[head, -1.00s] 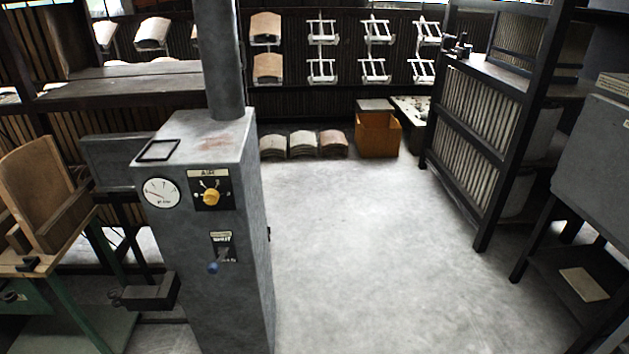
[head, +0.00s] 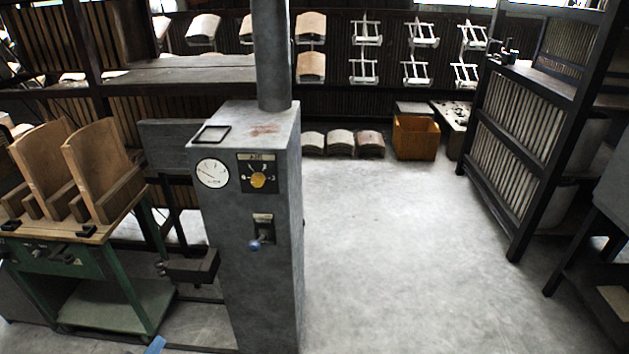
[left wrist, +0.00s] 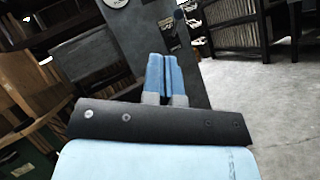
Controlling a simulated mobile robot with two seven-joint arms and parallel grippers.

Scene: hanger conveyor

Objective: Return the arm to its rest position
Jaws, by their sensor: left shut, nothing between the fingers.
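My left gripper (left wrist: 165,78) shows in the left wrist view with its two blue fingers side by side, shut and empty. Only a small blue piece of it (head: 155,346) shows at the bottom edge of the head view, in front of and left of the grey control cabinet (head: 262,290). The cabinet is also beyond the fingers in the left wrist view (left wrist: 140,40). It carries a round gauge (head: 211,173), a yellow AIR knob (head: 258,180) and a lever with a blue end (head: 255,245). No contact with the fingers is visible. My right gripper is in neither view.
A green-framed bench (head: 100,255) with wooden chair-like pieces (head: 100,170) stands left of the cabinet. A dark rack (head: 520,130) stands at the right. An orange box (head: 416,137) is at the back. The floor (head: 400,250) between cabinet and rack is clear.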

